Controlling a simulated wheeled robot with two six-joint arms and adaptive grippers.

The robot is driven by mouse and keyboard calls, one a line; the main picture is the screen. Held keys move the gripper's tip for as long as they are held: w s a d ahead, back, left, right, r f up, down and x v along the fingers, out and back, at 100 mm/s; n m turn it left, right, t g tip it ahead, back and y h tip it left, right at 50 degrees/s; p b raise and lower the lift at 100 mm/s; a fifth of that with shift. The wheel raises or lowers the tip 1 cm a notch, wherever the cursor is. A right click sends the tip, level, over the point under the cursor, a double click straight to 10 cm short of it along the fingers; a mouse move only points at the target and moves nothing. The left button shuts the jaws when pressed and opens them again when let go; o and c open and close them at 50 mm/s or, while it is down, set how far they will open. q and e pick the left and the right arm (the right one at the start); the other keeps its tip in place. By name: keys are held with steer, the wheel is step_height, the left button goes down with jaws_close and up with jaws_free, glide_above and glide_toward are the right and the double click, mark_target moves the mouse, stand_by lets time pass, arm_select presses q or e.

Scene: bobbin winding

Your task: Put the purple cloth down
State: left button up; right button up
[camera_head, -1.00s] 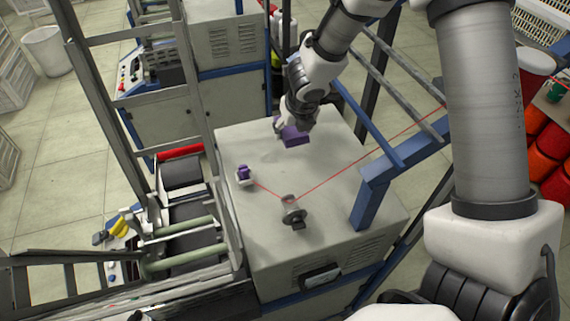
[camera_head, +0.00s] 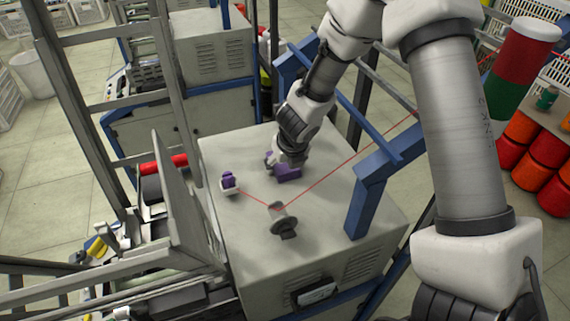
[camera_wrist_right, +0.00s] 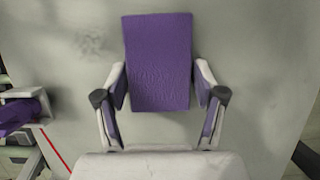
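The purple cloth (camera_head: 288,174) is a flat, block-like piece at the top of the grey machine cabinet (camera_head: 330,235). In the right wrist view the cloth (camera_wrist_right: 158,60) lies between the two fingers, which meet its side edges near its lower end. My right gripper (camera_head: 280,164) points down and is shut on it; it also shows in the right wrist view (camera_wrist_right: 160,88). The cloth is at or just above the cabinet top; I cannot tell whether it touches. My left gripper is not in view.
A small purple piece in a white holder (camera_head: 228,182) stands left of the cloth. A red thread (camera_head: 345,169) runs past the spool to a blue frame (camera_head: 375,185) at right. The cabinet top's near right part is clear.

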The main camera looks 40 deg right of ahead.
steer(key=shift+o, duration=0.6)
steer(key=shift+s+d, duration=0.2)
steer(key=shift+r+p, duration=0.3)
steer(key=p+v, duration=0.4)
steer(key=v, duration=0.7)
steer(key=shift+s+r, duration=0.2)
steer(key=shift+r, duration=0.1)
steer(key=shift+a, duration=0.1)
